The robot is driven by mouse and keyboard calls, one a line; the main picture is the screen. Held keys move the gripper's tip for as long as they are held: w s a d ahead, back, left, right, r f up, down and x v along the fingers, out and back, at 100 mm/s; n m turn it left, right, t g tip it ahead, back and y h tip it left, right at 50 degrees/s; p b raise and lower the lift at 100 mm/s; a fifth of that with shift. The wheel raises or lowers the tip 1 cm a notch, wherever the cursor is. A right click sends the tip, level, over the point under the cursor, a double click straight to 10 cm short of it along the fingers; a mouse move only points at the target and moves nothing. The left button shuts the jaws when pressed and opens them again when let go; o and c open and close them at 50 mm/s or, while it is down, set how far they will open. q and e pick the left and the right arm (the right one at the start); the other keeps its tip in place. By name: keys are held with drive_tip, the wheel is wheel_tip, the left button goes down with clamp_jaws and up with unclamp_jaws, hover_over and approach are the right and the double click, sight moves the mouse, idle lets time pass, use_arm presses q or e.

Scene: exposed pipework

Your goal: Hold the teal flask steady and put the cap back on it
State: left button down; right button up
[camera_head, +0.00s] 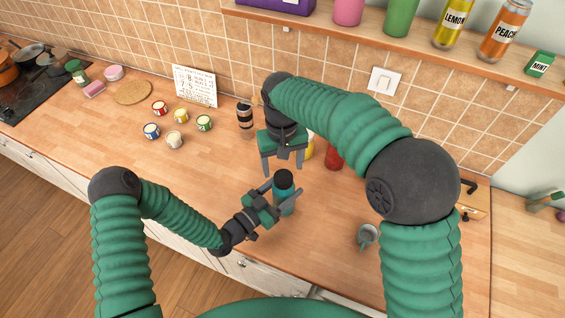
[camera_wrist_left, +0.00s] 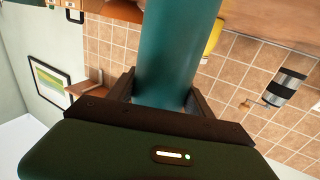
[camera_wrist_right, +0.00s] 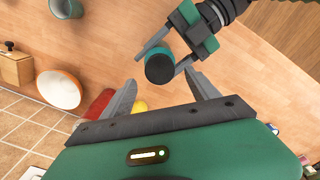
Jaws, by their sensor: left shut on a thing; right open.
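The teal flask (camera_head: 285,199) stands upright near the front of the counter, with a dark cap (camera_head: 284,179) sitting on its top. My left gripper (camera_head: 273,194) is shut around the flask body from the left; the teal body also fills the left wrist view (camera_wrist_left: 178,55) between the fingers. My right gripper (camera_head: 284,166) is open and empty, pointing down just behind and above the flask. In the right wrist view the dark cap (camera_wrist_right: 159,69) shows from above, just beyond the open fingers. I cannot tell how tightly the cap sits.
A grey mug (camera_head: 368,236) stands at the right. A red object (camera_head: 334,160) and a partly hidden yellow one are behind my right gripper.

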sight(283, 176)
wheel_tip(283, 176, up, 3)
drive_tip(key=n, duration=0.5)
drive_tip(key=shift+r+n, duration=0.15)
drive_tip(key=shift+n, duration=0.25)
wheel_tip(283, 176, down, 8)
drive_tip(key=shift+f, duration=0.1)
drive_tip(key=c, duration=1.5)
clamp_jaws()
